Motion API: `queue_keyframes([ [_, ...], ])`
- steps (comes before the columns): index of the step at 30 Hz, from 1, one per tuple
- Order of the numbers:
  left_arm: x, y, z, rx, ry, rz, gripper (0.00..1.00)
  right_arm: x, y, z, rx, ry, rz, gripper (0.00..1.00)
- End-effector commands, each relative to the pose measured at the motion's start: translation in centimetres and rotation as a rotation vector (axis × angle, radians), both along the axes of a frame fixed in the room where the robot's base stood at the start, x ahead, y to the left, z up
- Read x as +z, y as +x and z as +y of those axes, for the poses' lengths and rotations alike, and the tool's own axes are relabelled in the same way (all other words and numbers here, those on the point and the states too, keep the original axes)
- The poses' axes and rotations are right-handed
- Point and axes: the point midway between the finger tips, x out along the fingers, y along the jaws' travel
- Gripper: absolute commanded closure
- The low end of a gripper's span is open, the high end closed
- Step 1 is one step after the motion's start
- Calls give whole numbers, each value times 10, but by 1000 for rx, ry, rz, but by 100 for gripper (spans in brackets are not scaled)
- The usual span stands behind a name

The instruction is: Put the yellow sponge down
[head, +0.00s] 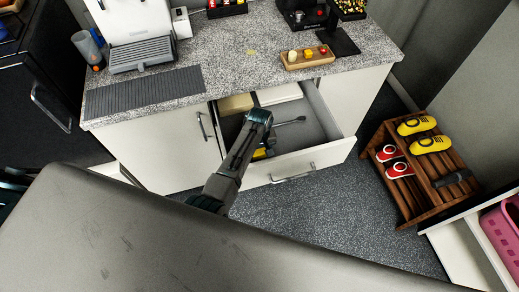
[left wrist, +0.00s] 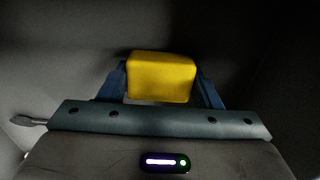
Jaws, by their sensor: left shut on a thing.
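The yellow sponge (left wrist: 161,77) is held between the two blue fingers of my left gripper (left wrist: 162,88) in the left wrist view. In the head view my left arm reaches into the open drawer (head: 309,161) of the counter, and a bit of the sponge (head: 260,154) shows beside and below the wrist. The arm hides most of the sponge and the fingers there. I cannot tell whether the sponge touches the drawer floor. My right gripper is in neither view.
The drawer also holds a grey utensil (head: 289,121), a tan block (head: 236,104) and a white item (head: 279,94). The counter (head: 240,62) above carries a coffee machine, a ribbed dark mat (head: 145,90) and a wooden tray (head: 308,62). A wooden shoe rack (head: 426,172) stands to the right.

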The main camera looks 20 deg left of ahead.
Motion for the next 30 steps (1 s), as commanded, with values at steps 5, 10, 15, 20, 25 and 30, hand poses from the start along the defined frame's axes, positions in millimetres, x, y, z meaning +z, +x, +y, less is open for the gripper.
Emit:
queue_keyframes([
  [5, -3, 0, 0, 1, 0, -1, 63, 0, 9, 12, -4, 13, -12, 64],
  [10, -4, 0, 0, 1, -1, -1, 63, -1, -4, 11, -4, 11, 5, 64],
  [15, -5, 0, 0, 1, -1, -1, 22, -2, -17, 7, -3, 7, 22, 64],
  [20, -5, 0, 0, 1, -1, -1, 20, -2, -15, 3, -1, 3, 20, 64],
  [25, -3, 0, 0, 1, -1, -2, 20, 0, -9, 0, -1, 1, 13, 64],
  [30, 13, 1, -1, 1, -2, -4, 20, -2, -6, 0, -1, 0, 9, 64],
])
